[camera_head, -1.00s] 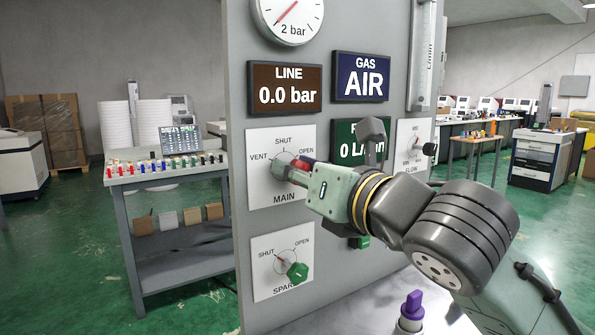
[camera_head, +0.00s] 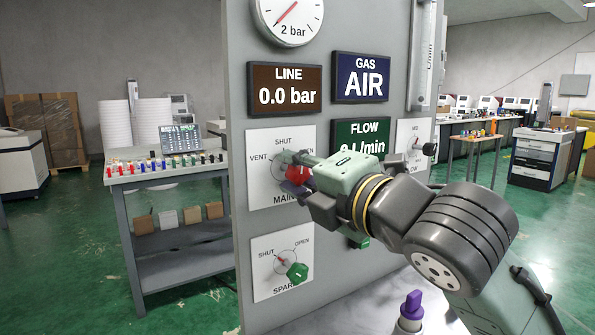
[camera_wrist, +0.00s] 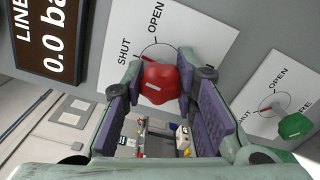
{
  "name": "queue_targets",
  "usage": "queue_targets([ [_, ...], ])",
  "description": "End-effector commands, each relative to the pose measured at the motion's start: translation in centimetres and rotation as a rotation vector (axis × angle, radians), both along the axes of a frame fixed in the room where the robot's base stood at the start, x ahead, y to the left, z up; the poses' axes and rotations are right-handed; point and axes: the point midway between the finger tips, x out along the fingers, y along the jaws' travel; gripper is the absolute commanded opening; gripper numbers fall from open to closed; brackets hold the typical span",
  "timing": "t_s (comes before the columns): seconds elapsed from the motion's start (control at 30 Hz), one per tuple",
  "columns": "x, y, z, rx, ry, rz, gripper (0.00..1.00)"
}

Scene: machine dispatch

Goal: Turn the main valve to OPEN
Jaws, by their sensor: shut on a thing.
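The main valve's red knob (camera_head: 298,173) sits on a white plate (camera_head: 262,190) marked VENT, SHUT, OPEN and MAIN. My gripper (camera_head: 291,172) reaches it from the right, one finger above and one below. In the wrist view the red knob (camera_wrist: 160,84) sits between the two purple-padded fingers, and my gripper (camera_wrist: 161,80) is shut on it. The SHUT and OPEN labels show beyond the knob there.
Below is the spare valve with a green knob (camera_head: 297,271). The LINE display (camera_head: 284,88) reads 0.0 bar, and the GAS display (camera_head: 361,77) reads AIR. A FLOW display (camera_head: 362,138) is partly covered by my arm. A purple-topped item (camera_head: 412,308) stands below right.

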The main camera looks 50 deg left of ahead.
Motion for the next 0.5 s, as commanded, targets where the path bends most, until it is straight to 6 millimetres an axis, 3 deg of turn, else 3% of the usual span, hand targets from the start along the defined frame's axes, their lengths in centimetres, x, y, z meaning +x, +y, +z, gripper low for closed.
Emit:
queue_targets([
  [0.5,-0.02,0.02,-0.02,0.041,0.488,0.001,0.00],
])
